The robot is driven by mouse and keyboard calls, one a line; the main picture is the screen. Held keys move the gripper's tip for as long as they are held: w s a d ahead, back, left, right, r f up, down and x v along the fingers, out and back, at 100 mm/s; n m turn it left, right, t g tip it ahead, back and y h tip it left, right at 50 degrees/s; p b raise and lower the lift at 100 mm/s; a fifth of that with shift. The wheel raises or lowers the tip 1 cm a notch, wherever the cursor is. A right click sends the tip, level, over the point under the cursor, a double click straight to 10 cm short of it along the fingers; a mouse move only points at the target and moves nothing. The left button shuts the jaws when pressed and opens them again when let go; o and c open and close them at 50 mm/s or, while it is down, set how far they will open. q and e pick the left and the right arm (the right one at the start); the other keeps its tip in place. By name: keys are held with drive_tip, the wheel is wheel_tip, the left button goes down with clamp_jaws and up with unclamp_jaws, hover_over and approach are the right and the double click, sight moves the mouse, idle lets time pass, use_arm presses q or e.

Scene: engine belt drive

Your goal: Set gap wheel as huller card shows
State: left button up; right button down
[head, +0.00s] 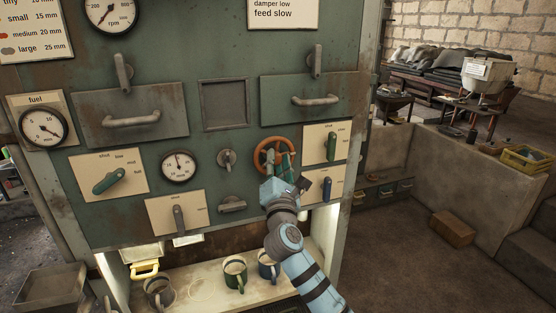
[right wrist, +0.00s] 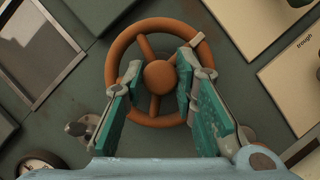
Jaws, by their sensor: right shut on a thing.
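The gap wheel, an orange-brown handwheel (head: 260,151), is mounted on the green machine front. In the right wrist view the wheel's hub (right wrist: 160,77) and spokes lie between my fingers, and a pale mark sits on its upper right rim. My right gripper (head: 278,161) is shut on the wheel, its green-padded fingers (right wrist: 160,72) either side of the hub. A round mm gauge (head: 179,167) is left of the wheel; its needle points near the top. A card (head: 32,32) at upper left lists sizes in mm, with small 15, medium 20 and large 25. My left gripper is out of view.
A green lever (head: 331,147) and a blue lever (head: 327,188) sit on plates just right of the wheel. A grey knob (head: 227,158) is close on its left. Below, a shelf holds a green mug (head: 235,273) and a blue mug (head: 268,267).

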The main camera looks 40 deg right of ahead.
drive_tip(key=shift+m, duration=0.5)
drive_tip(key=c, duration=1.6)
unclamp_jaws()
drive_tip(key=shift+s, duration=0.1)
drive_tip(key=v, duration=1.2)
drive_tip(key=shift+a+r, duration=0.15)
